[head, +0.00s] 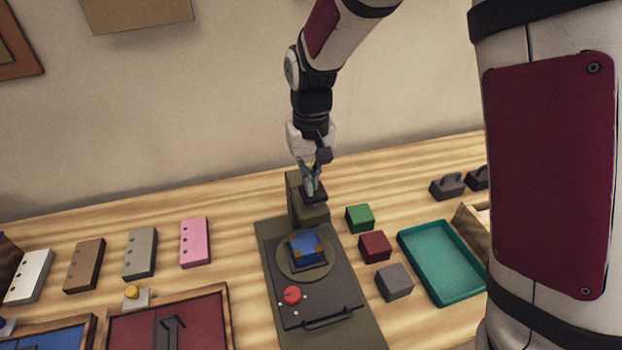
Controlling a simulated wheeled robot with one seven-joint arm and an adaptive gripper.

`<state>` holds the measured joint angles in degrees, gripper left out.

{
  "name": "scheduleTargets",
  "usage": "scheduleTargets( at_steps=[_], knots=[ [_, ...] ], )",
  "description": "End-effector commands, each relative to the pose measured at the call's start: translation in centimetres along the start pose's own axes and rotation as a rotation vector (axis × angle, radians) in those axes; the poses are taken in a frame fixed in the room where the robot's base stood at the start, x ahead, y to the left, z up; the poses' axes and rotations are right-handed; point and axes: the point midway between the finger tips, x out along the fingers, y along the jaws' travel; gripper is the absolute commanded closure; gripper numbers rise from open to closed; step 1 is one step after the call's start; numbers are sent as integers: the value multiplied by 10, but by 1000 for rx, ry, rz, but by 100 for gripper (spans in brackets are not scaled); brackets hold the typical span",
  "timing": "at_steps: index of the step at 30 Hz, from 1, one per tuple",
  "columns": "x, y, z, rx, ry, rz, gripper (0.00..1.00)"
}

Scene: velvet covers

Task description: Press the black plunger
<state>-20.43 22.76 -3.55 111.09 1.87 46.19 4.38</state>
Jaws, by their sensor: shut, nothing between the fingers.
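An olive press-like fixture (268,241) stands on the wooden table, with an upright post and head at its back. A small black piece on top of the head, apparently the black plunger (317,197), shows just below my gripper. My gripper (310,188) points down over it, shut and empty. Its fingertips are at or very near the black piece; I cannot tell whether they touch it. In front of the head, a blue block (305,245) with brown corners sits on a round disc. A red button (291,294) is on the dark plate before it.
Green (360,217), dark red (375,245) and grey (394,280) blocks and a teal tray (443,290) stand right of the fixture. Several flat blocks, one pink (195,241), lie left. A red panel (190,325) is front left. A wall rises behind.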

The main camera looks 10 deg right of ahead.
Motion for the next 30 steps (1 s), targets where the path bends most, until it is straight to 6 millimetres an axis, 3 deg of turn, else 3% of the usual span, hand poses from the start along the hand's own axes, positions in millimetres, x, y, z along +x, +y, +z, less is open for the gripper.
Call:
scheduleTargets(
  at_steps=[13, 21, 30],
  knots=[
    [6, 0, 0, 0, -1, 0, 100],
    [40, 1, -1, 1, -3, 0, 100],
    [43, 1, 0, 1, -4, 1, 100]
  ],
)
